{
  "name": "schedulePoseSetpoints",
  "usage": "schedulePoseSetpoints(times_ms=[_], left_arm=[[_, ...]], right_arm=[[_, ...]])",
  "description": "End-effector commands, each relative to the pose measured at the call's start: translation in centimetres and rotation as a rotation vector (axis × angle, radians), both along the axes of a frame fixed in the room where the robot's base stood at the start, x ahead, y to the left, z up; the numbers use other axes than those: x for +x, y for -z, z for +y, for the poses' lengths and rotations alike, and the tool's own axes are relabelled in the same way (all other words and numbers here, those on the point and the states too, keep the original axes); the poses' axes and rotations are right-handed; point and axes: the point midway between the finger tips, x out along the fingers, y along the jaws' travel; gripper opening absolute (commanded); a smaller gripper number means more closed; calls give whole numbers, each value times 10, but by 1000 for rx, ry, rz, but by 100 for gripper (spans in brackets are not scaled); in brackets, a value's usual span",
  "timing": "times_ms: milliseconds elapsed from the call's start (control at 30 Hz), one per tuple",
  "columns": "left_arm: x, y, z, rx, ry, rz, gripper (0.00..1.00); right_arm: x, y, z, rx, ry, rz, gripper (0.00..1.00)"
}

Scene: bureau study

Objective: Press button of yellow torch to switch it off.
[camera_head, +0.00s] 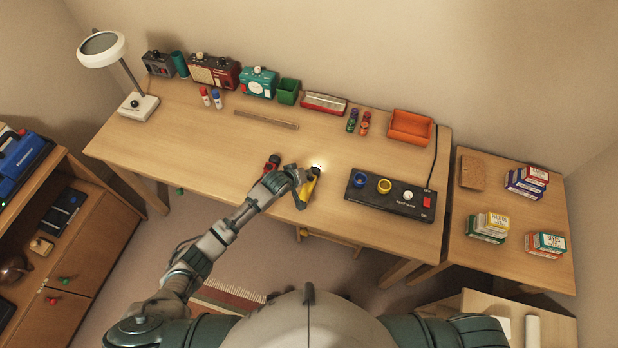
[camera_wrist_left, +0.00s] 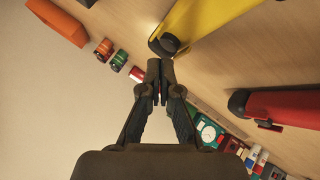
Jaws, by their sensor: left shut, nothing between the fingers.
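The yellow torch (camera_head: 307,189) lies on the desk in front of me, and a bright spot of light shows on the wood at its far end. In the left wrist view the yellow torch (camera_wrist_left: 212,18) is at the top, with a black knob-like part at its near end. My left gripper (camera_head: 298,177) is at the torch's left side in the head view. In the wrist view the left gripper (camera_wrist_left: 160,70) is shut and empty, its fingertips right by the black part; I cannot tell whether they touch. My right gripper is out of view.
A red torch (camera_head: 271,164) lies just left of the gripper; it also shows in the wrist view (camera_wrist_left: 285,106). A black control box (camera_head: 391,196) with knobs stands to the right. Radios, a green box (camera_head: 288,91) and an orange tray (camera_head: 410,127) line the back. The middle desk is mostly clear.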

Motion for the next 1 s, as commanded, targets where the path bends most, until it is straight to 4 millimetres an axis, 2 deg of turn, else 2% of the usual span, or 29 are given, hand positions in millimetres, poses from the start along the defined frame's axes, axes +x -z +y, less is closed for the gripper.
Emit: schedulePoseSetpoints(times_ms=[100, 200, 600, 733, 867, 1000], left_arm=[[0, 0, -4, 3, 1, -1, 0], [0, 0, -6, 5, 1, -1, 0], [-1, 4, -2, 1, 1, 1, 0], [-1, 7, 0, -2, 1, -1, 0], [-1, 7, 0, -1, 1, 0, 0], [-1, 7, -3, 3, 0, 0, 0]], right_arm=[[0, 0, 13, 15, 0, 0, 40], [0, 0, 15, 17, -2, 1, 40], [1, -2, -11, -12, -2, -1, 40], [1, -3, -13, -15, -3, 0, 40], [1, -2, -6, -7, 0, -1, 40], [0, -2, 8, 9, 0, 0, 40]])
